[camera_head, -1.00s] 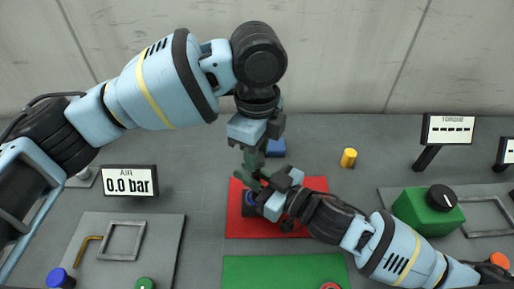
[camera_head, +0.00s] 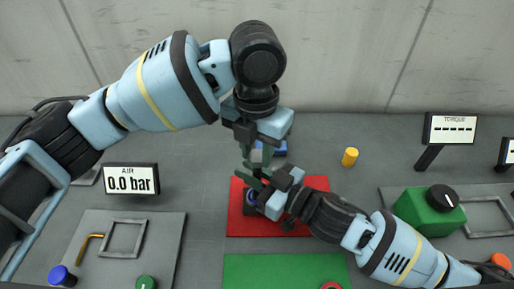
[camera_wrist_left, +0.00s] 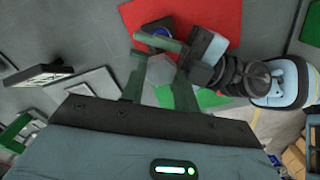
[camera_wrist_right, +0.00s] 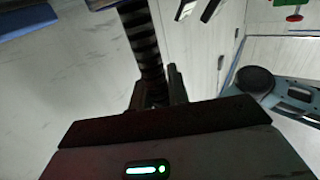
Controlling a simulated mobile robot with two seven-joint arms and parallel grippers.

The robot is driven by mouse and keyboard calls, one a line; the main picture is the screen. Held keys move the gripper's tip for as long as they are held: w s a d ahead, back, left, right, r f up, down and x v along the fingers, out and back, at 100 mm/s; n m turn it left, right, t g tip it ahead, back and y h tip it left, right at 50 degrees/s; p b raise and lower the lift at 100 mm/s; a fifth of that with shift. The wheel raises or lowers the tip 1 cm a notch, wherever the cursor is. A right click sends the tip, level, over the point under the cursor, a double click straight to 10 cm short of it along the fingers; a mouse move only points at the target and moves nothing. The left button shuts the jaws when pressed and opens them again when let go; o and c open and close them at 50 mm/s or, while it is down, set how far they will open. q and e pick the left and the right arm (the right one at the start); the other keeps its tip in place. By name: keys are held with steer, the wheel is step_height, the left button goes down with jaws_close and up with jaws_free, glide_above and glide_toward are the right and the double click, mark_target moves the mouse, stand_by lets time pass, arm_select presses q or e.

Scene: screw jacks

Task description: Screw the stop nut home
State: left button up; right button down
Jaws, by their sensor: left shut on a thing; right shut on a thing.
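My left gripper (camera_head: 255,158) points down over the red mat (camera_head: 305,222). Its green fingers are shut on a grey nut, which shows between them in the left wrist view (camera_wrist_left: 160,70). My right gripper (camera_head: 262,180) comes in from the right just below. It is shut on a dark ribbed post, apparently the jack's threaded spindle (camera_wrist_right: 140,35), which runs between its fingers in the right wrist view. A dark body with a blue ring (camera_head: 250,201) stands on the red mat, partly hidden by the right gripper. The fingers hide where nut and thread meet.
A green mat (camera_head: 255,270) lies in front. A green box with a black knob (camera_head: 430,210) and a torque display (camera_head: 450,128) reading dashes are at right. The air display (camera_head: 131,179) reads 0.0 bar.

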arm_select(q)
steer(key=m, duration=0.6)
steer(key=shift+w+a, duration=0.1)
steer(key=o, duration=0.9)
steer(key=shift+o, duration=0.2)
steer(key=shift+r, duration=2.25)
